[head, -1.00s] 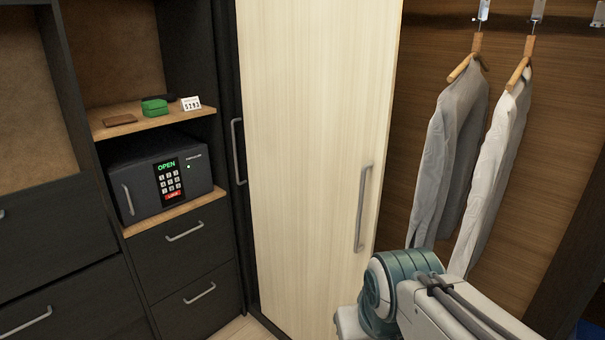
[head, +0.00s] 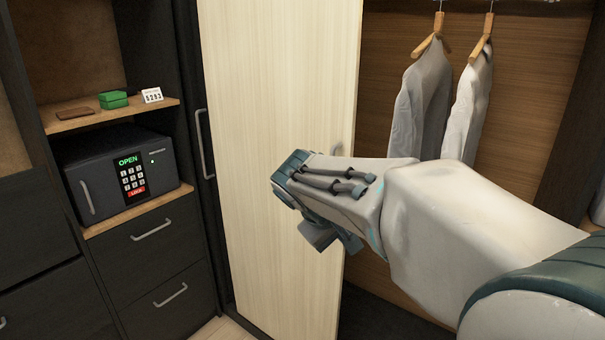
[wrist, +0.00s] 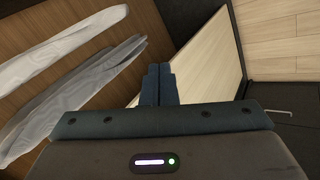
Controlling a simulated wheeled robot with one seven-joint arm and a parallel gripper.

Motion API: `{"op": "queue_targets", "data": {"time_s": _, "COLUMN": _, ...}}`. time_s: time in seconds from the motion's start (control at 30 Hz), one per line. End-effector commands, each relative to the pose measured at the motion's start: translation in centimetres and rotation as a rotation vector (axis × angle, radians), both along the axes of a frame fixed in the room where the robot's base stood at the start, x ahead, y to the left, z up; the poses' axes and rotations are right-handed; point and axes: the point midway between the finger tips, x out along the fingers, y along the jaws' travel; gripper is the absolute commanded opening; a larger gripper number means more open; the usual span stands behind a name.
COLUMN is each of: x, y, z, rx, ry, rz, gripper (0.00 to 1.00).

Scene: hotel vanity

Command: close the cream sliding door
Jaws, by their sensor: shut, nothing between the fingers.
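The cream sliding door (head: 275,90) stands upright, with the wardrobe's hanging space open to its right. It also shows in the wrist view (wrist: 203,55). The door's grey handle (head: 337,150) is mostly hidden behind my arm; only its top shows. My gripper (wrist: 157,70) has its two dark fingers together and empty, near the door's right edge and the open space. In the head view my arm hides the fingertips. I cannot tell whether they touch the door.
Two grey-white shirts (head: 420,105) hang in the open space against a brown wood back (head: 530,75). A dark safe (head: 105,180) reading OPEN and drawers (head: 150,250) stand at the left. A dark panel with a grey handle (head: 204,145) adjoins the door's left edge.

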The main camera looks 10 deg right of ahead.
Motion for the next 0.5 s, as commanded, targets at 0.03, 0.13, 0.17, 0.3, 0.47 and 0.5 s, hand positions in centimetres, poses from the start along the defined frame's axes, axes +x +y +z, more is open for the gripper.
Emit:
{"op": "queue_targets", "data": {"time_s": 0.03, "x": 2.5, "y": -0.1, "z": -0.7, "rx": -0.076, "ry": -0.003, "rz": 0.022, "gripper": 0.0}}
{"op": "queue_targets", "data": {"time_s": 0.13, "x": 7.0, "y": -0.2, "z": -0.1, "rx": -0.233, "ry": -0.029, "rz": 0.055, "gripper": 0.0}}
{"op": "queue_targets", "data": {"time_s": 0.17, "x": 8.3, "y": -0.1, "z": 0.1, "rx": -0.28, "ry": -0.038, "rz": 0.064, "gripper": 0.0}}
{"op": "queue_targets", "data": {"time_s": 0.3, "x": 14.6, "y": 1.2, "z": 1.0, "rx": -0.501, "ry": -0.102, "rz": 0.108, "gripper": 0.0}}
{"op": "queue_targets", "data": {"time_s": 0.47, "x": 20.5, "y": 4.3, "z": 2.0, "rx": -0.725, "ry": -0.197, "rz": 0.153, "gripper": 0.0}}
{"op": "queue_targets", "data": {"time_s": 0.5, "x": 21.5, "y": 5.1, "z": 2.3, "rx": -0.769, "ry": -0.22, "rz": 0.163, "gripper": 0.0}}
